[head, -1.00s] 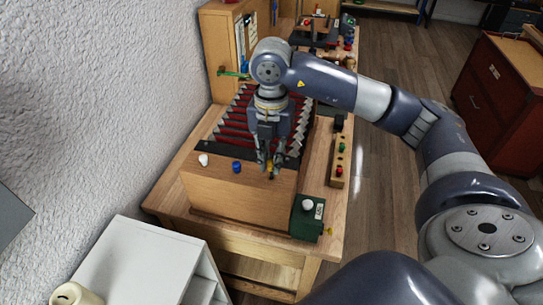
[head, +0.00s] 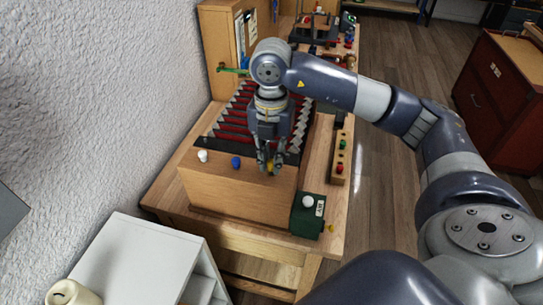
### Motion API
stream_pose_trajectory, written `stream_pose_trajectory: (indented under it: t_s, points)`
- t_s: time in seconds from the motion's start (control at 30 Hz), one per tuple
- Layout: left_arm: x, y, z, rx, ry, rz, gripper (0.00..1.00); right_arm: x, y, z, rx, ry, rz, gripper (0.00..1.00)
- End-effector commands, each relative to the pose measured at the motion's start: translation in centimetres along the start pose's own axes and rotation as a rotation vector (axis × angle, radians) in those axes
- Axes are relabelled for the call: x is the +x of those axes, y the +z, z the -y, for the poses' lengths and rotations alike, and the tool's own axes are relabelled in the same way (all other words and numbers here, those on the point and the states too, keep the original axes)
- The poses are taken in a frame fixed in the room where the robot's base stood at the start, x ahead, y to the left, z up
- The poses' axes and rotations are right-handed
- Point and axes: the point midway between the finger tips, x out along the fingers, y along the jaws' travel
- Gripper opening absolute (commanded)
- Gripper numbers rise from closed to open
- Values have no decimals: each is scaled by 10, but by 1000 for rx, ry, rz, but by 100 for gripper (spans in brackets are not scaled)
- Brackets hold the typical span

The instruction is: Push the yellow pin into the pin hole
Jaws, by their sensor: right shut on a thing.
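The yellow pin (head: 270,168) shows as a small yellow spot between the fingertips of my right gripper (head: 268,169). The gripper points down and is shut on the pin, at the front right of the wooden piano action block (head: 235,197). The pin hole is hidden under the gripper, so I cannot tell how deep the pin sits. A white pin (head: 203,156) and a blue pin (head: 236,162) stand along the block's top front edge, left of the gripper. My left gripper is not in view.
A green box (head: 307,215) with a white knob stands at the block's right front corner. A wooden rack (head: 340,160) holds green and red pins to the right. Red and grey action parts (head: 236,118) lie behind the gripper. A white cabinet (head: 135,262) is at front left.

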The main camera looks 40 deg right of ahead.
Motion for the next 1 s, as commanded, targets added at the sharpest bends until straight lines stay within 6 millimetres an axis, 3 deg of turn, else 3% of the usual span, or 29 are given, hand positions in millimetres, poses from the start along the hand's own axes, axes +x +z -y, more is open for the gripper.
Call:
stream_pose_trajectory:
  t_s: [1.0]
  points:
    - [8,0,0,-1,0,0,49,7,0,0,0,0,0,3]
